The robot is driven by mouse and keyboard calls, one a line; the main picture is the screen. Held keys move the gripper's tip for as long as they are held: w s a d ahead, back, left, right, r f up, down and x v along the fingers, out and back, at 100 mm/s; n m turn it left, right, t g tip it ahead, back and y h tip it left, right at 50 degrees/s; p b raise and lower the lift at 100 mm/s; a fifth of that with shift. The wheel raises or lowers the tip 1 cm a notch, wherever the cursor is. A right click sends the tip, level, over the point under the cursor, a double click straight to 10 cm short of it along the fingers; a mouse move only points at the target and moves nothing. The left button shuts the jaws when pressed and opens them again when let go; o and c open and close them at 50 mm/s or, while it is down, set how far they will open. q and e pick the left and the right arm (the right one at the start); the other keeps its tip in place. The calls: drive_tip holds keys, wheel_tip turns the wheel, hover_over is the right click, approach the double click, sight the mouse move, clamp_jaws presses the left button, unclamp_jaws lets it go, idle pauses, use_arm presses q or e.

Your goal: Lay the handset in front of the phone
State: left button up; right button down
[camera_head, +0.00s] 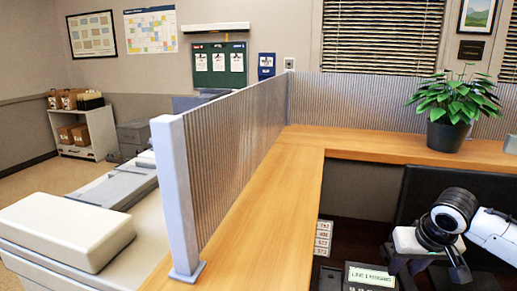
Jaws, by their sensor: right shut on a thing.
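The phone (370,277) is at the bottom edge of the head view, on the dark lower desk. Its lit display reads "LINE 1" and more text, and its lower part is cut off by the frame. My right gripper (430,262) comes in from the right, just right of the phone. It is shut on a dark piece, which I take to be the handset (400,264). The gripper hides much of it, so its full shape and its gap to the desk cannot be told. My left gripper is not in view.
A wooden counter (265,215) with a ribbed partition (235,135) runs along the left. A potted plant (447,132) stands on the back counter. Number cards (323,238) are behind the phone. A dark panel (412,190) stands behind my right arm.

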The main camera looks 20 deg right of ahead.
drive_tip(key=s+a+r+n+y, duration=0.1)
drive_tip(key=s+a+n, duration=0.1)
drive_tip(key=a, duration=0.6)
drive_tip(key=s+a+r+n+y+b, duration=0.1)
drive_tip(key=s+a+n, duration=0.2)
drive_tip(key=a, duration=0.6)
drive_tip(key=s+a+r+n+y+b, duration=0.1)
drive_tip(key=s+a+n+y, duration=0.1)
drive_tip(key=a+n, duration=0.3)
drive_tip(key=a, duration=0.4)
drive_tip(key=shift+s+a+r, duration=0.15)
